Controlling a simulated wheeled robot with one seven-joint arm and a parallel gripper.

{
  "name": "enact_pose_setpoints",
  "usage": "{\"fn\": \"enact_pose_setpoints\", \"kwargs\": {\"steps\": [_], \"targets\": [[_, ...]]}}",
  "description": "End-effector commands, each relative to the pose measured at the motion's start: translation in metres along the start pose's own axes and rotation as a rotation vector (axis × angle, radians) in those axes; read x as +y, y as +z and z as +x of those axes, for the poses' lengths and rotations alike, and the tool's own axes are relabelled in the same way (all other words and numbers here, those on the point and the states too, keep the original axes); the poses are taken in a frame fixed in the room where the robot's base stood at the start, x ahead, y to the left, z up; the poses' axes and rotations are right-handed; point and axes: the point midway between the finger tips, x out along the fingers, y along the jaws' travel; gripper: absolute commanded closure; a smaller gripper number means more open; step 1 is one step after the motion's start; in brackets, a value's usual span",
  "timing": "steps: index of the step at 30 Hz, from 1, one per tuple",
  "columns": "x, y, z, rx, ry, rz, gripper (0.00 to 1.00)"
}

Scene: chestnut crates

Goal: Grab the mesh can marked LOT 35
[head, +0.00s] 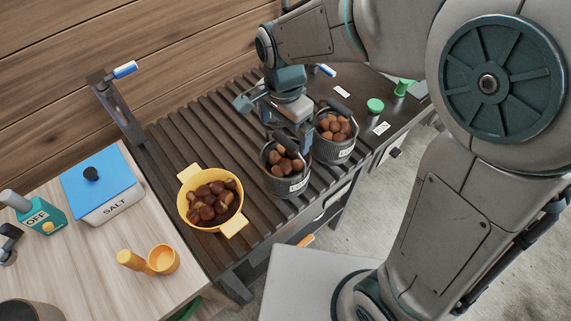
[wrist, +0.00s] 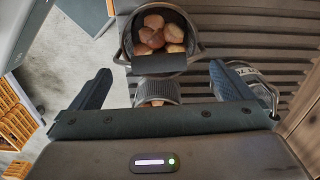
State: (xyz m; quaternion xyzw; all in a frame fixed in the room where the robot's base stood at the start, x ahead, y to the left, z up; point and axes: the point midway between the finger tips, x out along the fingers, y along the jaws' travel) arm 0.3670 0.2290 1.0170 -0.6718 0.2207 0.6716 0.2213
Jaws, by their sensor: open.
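Two dark mesh cans of chestnuts stand side by side on the slatted rack in the head view: a nearer one (head: 276,184) and a farther one (head: 333,153). Each has a white label on its front, too small to read, so I cannot tell which is LOT 35. A chestnut-filled can (wrist: 126,40) shows beyond. A partly hidden label (wrist: 245,71) is by the right finger.
A yellow pot (head: 190,213) of chestnuts sits left of the cans on the rack. A blue-lidded salt box (head: 107,207) and an orange cup (head: 163,260) stand on the pale table.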

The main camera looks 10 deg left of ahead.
Motion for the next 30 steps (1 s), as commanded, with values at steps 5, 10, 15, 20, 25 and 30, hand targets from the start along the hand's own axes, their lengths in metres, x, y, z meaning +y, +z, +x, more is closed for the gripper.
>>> {"fn": "enact_pose_setpoints", "kwargs": {"steps": [5,10,15,20,25,30], "targets": [[0.002,-0.002,0.025,-0.001,0.006,-0.001,0.0],[0.002,-0.002,0.046,0.0,0.003,-0.002,0.0],[0.002,-0.003,0.049,0.0,0.0,-0.001,0.0],[0.002,-0.003,0.049,0.0,0.0,-0.001,0.14],[0.002,-0.003,0.049,0.0,0.001,-0.001,0.61],[0.001,-0.003,0.048,0.001,-0.001,-0.001,0.75]]}}
